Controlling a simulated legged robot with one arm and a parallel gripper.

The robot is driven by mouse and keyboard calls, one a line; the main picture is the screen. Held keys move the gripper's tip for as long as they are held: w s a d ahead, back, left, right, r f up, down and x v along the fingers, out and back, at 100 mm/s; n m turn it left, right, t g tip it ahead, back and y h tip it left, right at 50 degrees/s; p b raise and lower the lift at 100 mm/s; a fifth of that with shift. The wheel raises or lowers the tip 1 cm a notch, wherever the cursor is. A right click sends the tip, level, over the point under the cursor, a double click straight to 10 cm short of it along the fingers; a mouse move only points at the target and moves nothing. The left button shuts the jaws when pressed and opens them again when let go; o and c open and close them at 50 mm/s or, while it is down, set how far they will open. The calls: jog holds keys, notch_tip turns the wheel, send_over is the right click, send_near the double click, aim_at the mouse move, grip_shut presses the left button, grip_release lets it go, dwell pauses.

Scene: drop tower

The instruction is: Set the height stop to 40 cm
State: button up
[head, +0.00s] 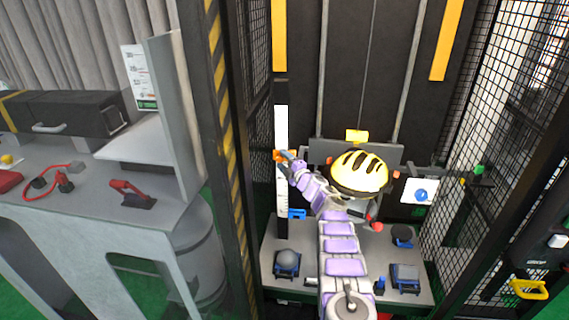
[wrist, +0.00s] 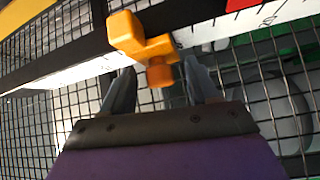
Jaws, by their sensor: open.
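The orange height stop (head: 278,155) sits on an upright white scale (head: 282,125) at the left of the drop tower. In the wrist view the stop (wrist: 143,38) clips across the scale (wrist: 205,32), with an orange knob (wrist: 160,73) sticking out towards me. My gripper (head: 288,159) is at the stop. In the wrist view my gripper (wrist: 158,78) is open, with one grey finger on each side of the knob. The scale's numbers are too small or cut off to read.
A yellow helmet (head: 358,174) sits on the tower's carriage, just right of my gripper. A blue clip (head: 297,214) is lower beside the scale. Wire mesh (head: 480,110) encloses the tower. A striped post (head: 222,110) stands left, beside a grey bench (head: 95,205).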

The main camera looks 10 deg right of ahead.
jog(key=shift+a, duration=0.75)
jog(key=shift+c, duration=0.4)
jog(key=shift+a, duration=0.1)
jog(key=shift+c, duration=1.5)
jog(key=shift+d, duration=0.7)
jog(key=c, duration=0.5)
jog(key=shift+a, duration=0.2)
grip_shut()
